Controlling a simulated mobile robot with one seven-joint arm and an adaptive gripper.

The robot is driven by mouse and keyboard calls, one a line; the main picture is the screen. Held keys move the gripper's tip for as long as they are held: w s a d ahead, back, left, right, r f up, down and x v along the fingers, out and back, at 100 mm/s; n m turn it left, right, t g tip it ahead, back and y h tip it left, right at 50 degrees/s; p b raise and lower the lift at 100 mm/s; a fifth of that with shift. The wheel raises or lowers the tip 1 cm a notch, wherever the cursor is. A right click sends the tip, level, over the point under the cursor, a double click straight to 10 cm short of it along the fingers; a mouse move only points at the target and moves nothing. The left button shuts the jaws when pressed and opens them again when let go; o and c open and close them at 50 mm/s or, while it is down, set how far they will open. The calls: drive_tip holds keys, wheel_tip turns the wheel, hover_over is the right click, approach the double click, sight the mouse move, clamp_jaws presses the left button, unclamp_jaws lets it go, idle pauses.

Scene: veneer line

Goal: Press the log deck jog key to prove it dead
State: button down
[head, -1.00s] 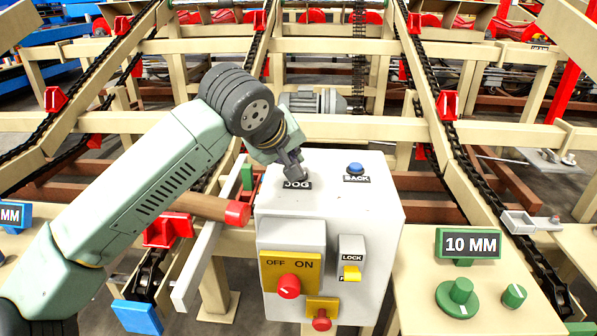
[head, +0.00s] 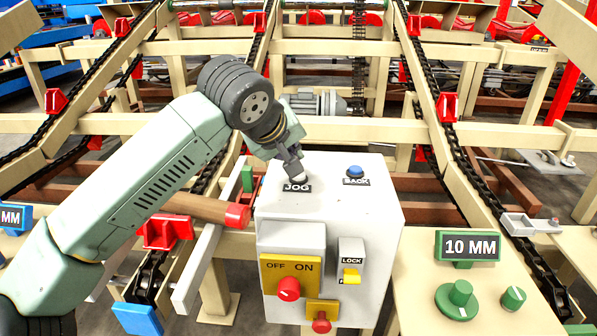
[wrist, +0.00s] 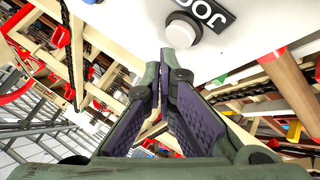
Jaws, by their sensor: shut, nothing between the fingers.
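The control box (head: 345,215) stands in the middle of the head view. The jog key, a round white button (wrist: 182,30), is on its top face beside the JOG label (head: 297,188). My gripper (head: 297,173) is shut and empty, pointing down at the key. In the wrist view its fingertips (wrist: 164,58) are right at the key's edge; I cannot tell whether they touch it. In the head view the fingers partly hide the key.
A blue BACK button (head: 355,171) is on the same top face. The front has a red OFF/ON knob (head: 289,289), a yellow lock switch (head: 351,276) and a red knob (head: 321,322) below. Chain rails (head: 455,165) flank the box.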

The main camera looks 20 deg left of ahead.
drive_tip(key=shift+r, duration=0.1)
drive_tip(key=shift+r+p, duration=1.4)
drive_tip(key=shift+r, duration=1)
